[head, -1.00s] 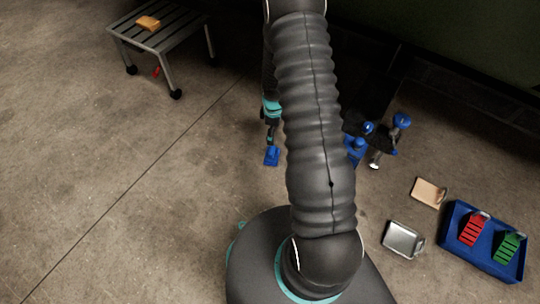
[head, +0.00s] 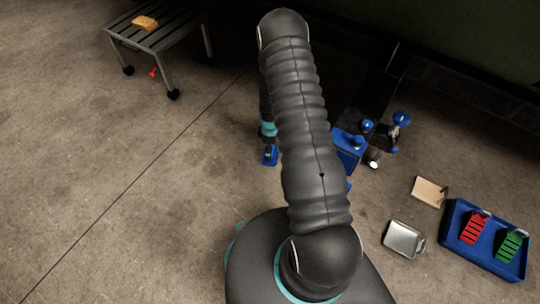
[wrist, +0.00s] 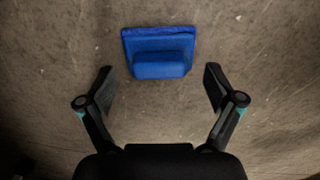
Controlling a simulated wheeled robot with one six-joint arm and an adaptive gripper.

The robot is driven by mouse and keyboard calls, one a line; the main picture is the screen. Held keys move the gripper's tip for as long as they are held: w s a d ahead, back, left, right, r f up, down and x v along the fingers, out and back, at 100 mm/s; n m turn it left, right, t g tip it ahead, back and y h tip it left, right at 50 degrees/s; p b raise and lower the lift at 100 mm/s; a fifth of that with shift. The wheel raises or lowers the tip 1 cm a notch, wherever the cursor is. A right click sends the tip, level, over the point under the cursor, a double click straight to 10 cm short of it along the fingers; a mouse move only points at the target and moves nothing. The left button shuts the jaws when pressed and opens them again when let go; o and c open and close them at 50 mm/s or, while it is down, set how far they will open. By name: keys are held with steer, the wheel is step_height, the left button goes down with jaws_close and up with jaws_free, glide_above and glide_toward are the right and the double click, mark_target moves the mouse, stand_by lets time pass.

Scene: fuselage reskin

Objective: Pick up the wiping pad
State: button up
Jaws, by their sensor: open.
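The wiping pad (wrist: 159,52) is a blue block with a raised grip, lying on the concrete floor. In the wrist view it sits ahead of my gripper (wrist: 159,85), centred between the two fingers and a little beyond their tips. My gripper is open and empty, and does not appear to touch the pad. In the head view the pad (head: 269,160) shows as a small blue patch at the end of my arm, partly covered by my gripper.
A blue tray (head: 448,225) with a red and a green brush-like tool lies at the right. Beside it are a metal tray (head: 404,239) and a tan board (head: 429,192). Blue-topped items (head: 400,119) stand right of my arm. A slatted bench (head: 160,37) stands at the upper left.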

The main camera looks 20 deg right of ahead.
step_height(320, 180, down, 2)
steer(key=shift+f, duration=0.15)
steer(key=c, duration=1.4)
steer(key=shift+o, duration=0.2)
step_height(320, 180, up, 10)
steer(key=shift+r+p, duration=0.1)
steer(key=shift+p, duration=0.45)
